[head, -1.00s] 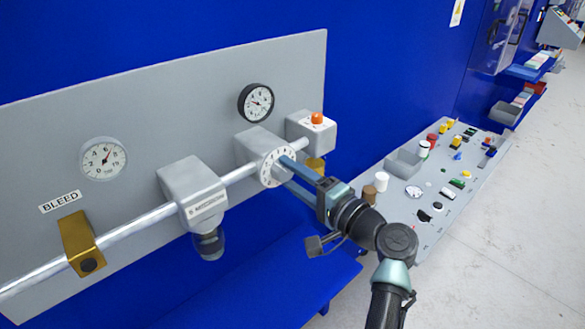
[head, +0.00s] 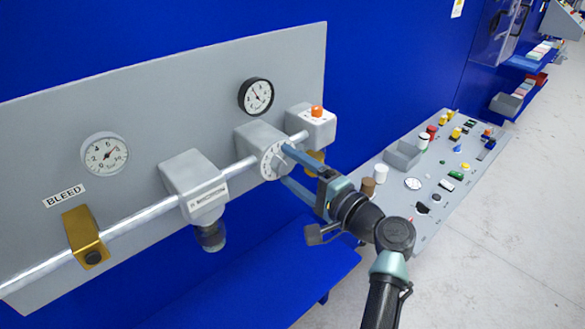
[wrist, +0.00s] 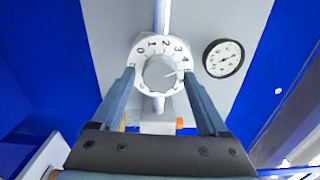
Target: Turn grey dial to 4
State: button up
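The grey dial is a round grey knob (wrist: 160,73) inside a white ring numbered from 0 upward, seen face-on in the wrist view. In the head view its white face (head: 272,161) is on the front of a grey box on the pipe. A small mark on the knob points to the right side, near the 4; its exact reading is too small to tell. My gripper (wrist: 160,75) is open, with one blue finger on each side of the dial. The fingers appear apart from the knob. In the head view my gripper (head: 283,164) is at the dial.
A black-rimmed gauge (head: 256,96) is above the dial, and a white gauge (head: 104,155) is at left. An orange button box (head: 312,125) stands close right of the dial. A grey valve body (head: 193,185) is on the pipe. A parts-covered table (head: 400,215) is at right.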

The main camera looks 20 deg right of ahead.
jog(key=shift+o, duration=0.2)
jog(key=b+v, duration=0.2)
jog(key=v, duration=1.1)
jog(key=w+a+r+n+t+h, duration=0.1)
jog(key=w+a+r+n+h, duration=0.15)
jog(key=a+r, duration=0.4)
jog(key=w+a+r+n+t+h+p, duration=0.1)
jog(key=a+r+n, duration=0.25)
jog(key=r, duration=0.55)
jog(key=w+a+r+n+t+h, duration=0.1)
jog(key=w+a+r+n+h, duration=0.2)
jog(key=r, duration=0.4)
jog(key=s+a+r+n+t, duration=0.2)
jog(key=s+a+r+t, duration=0.1)
jog(key=s+a+r, duration=0.2)
jog(key=s+a+r+n+t, duration=0.3)
jog(key=s+a+r, duration=0.3)
jog(key=s+r, duration=0.3)
notch_tip(320, 180, up, 4)
jog(key=shift+s+f+n+t+p, duration=0.15)
jog(key=shift+s+n+t+p, duration=0.2)
jog(key=shift+t, duration=0.35)
